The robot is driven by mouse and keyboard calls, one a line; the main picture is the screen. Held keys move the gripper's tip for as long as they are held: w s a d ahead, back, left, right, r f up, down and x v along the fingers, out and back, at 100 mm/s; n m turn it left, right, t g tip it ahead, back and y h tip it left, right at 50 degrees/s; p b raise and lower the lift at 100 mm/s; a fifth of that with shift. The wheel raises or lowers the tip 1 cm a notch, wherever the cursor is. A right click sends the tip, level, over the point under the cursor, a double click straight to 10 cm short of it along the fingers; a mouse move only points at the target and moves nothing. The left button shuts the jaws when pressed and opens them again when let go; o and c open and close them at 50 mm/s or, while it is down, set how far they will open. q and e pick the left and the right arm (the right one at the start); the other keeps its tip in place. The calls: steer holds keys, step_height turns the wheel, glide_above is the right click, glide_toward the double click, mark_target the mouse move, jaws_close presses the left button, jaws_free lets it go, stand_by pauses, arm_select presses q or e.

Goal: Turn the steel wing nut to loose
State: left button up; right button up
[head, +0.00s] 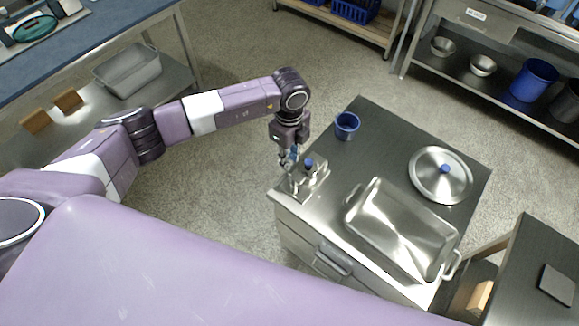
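A small steel machine (311,186) with a blue knob on top stands at the left corner of the steel-topped cabinet (365,125). It looks like the colloid mill. The steel wing nut is too small to make out, or is hidden by my gripper. My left gripper (286,162) points down right beside the machine's left side, close to or touching it. Whether its fingers are open or shut on something is too small to tell. My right gripper is not in view.
On the cabinet top are a blue cup (347,124), a round steel lid (440,174) with a blue knob, and a large steel tray (392,240). A shelf with bowls (483,65) and a blue bucket (534,80) stands at the upper right. Floor is open behind the cabinet.

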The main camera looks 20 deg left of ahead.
arm_select(q)
step_height(320, 180, up, 5)
stand_by(0.7)
